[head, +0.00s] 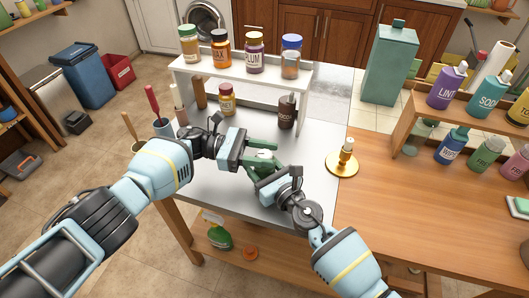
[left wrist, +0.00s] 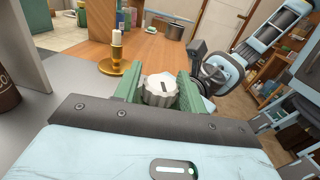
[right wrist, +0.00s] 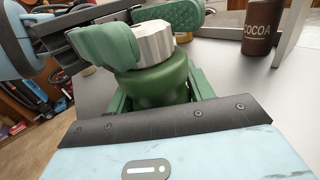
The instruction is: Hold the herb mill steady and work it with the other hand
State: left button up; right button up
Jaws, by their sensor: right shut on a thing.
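The herb mill is a green jar with a ridged silver cap. Its green body (right wrist: 160,80) stands upright between the fingers of my right gripper, which is shut on it. The silver cap (right wrist: 153,43) also shows in the left wrist view (left wrist: 160,91), with a dark slot on top. My left gripper (left wrist: 161,88) is at the cap, one green finger on either side, and looks open around it. In the head view, my left gripper (head: 262,160) and right gripper meet over the grey tabletop and largely hide the mill.
A brass candlestick (head: 342,162) stands right of the grippers. A white shelf (head: 240,72) with several jars on top is behind them; a cocoa jar (head: 287,112) stands under its right end. A wooden rack (head: 440,118) with bottles stands at right. The wooden tabletop (head: 400,205) is mostly clear.

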pick_arm(q)
jog(key=shift+o, duration=1.2)
jog(key=shift+a, duration=0.1)
jog(key=w+a, duration=0.1)
jog(key=a, duration=0.6)
jog(key=shift+w, duration=0.15)
jog(key=shift+o, duration=0.2)
